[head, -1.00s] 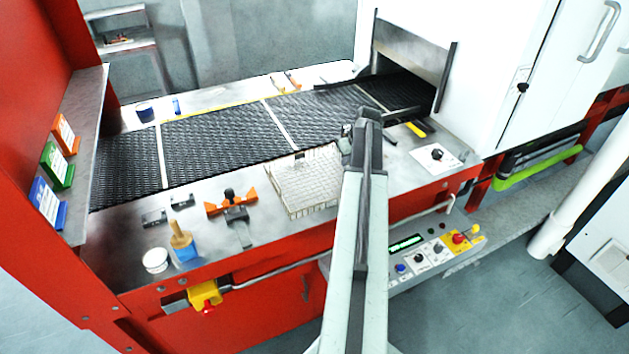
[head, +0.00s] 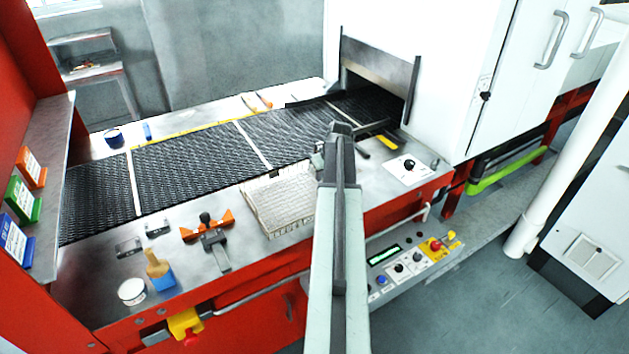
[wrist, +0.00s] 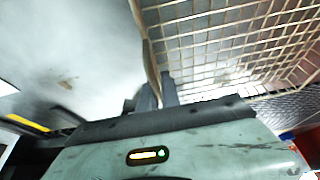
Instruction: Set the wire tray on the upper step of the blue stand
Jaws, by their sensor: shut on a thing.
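The wire tray (head: 282,203), a shallow pale mesh basket, is over the near steel ledge, left of my arm in the head view; its right end is hidden behind the arm. Whether it touches the ledge is unclear. In the wrist view the tray's mesh (wrist: 225,45) fills the upper right. My gripper (wrist: 157,92) is shut on the tray's edge wall there; in the head view the arm mostly covers it. I cannot make out a stepped blue stand in either view.
A dark mesh belt (head: 190,165) runs behind the ledge into a white machine (head: 430,60). An orange-handled clamp (head: 208,232), a brush (head: 160,270) and a white cup (head: 131,291) stand left of the tray. A control panel (head: 410,262) is below the ledge.

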